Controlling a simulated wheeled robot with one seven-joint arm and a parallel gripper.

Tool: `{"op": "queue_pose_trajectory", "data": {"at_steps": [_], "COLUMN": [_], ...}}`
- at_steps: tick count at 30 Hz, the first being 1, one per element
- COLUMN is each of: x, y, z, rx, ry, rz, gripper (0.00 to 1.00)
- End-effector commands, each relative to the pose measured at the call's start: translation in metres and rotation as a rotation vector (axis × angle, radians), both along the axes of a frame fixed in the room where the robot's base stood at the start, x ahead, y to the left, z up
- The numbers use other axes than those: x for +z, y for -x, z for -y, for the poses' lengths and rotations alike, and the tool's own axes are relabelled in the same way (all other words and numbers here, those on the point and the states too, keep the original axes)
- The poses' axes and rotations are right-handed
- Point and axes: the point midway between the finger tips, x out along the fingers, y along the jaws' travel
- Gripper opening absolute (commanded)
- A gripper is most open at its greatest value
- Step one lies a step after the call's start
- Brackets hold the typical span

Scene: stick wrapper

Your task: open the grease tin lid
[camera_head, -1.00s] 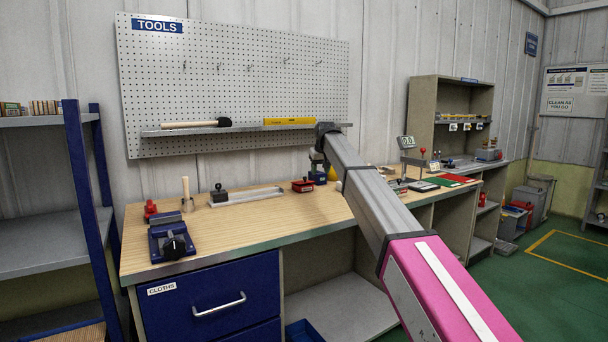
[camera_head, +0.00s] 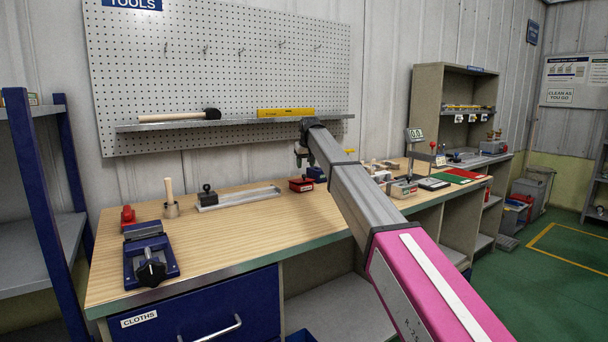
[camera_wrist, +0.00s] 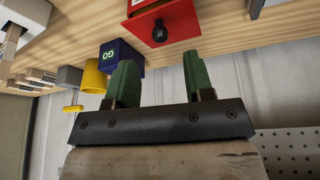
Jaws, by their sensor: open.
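A small red tin with a black knob (camera_head: 301,185) stands on the wooden bench, towards its back edge; I take it for the grease tin. In the wrist view the red tin (camera_wrist: 178,22) is at the top centre, cut off by the frame edge, with its round black knob (camera_wrist: 160,32) showing. My gripper (camera_wrist: 162,80) has its two green fingers spread apart with nothing between them. The tin appears beyond the fingertips, with a gap. In the head view my gripper (camera_head: 299,155) hangs above the bench near the tin, partly hidden by my arm.
A blue block marked GO (camera_wrist: 122,55) and a yellow cylinder (camera_wrist: 94,76) stand beside the tin. A grey tray (camera_head: 240,198) with a black-knobbed block lies left of it. A blue vise-like tool (camera_head: 150,260) is at the bench's left. The bench front is clear.

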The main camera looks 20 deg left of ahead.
Motion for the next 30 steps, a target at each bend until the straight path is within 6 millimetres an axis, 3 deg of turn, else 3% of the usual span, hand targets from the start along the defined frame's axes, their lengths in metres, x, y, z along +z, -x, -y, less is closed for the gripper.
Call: {"op": "queue_pose_trajectory", "data": {"at_steps": [9,22,23,27,30], "x": [-0.042,-0.051,-0.051,-0.051,-0.051], "y": [-0.016,-0.019,-0.019,-0.019,-0.019], "z": [-0.009,-0.011,-0.011,-0.011,-0.011], "rx": [0.0,0.0,0.0,0.0,0.0], "ry": [-0.001,-0.001,-0.001,-0.001,-0.001], "rz": [0.001,0.001,0.001,0.001,0.001], "gripper": [0.48,0.48,0.45,0.0,0.0]}}
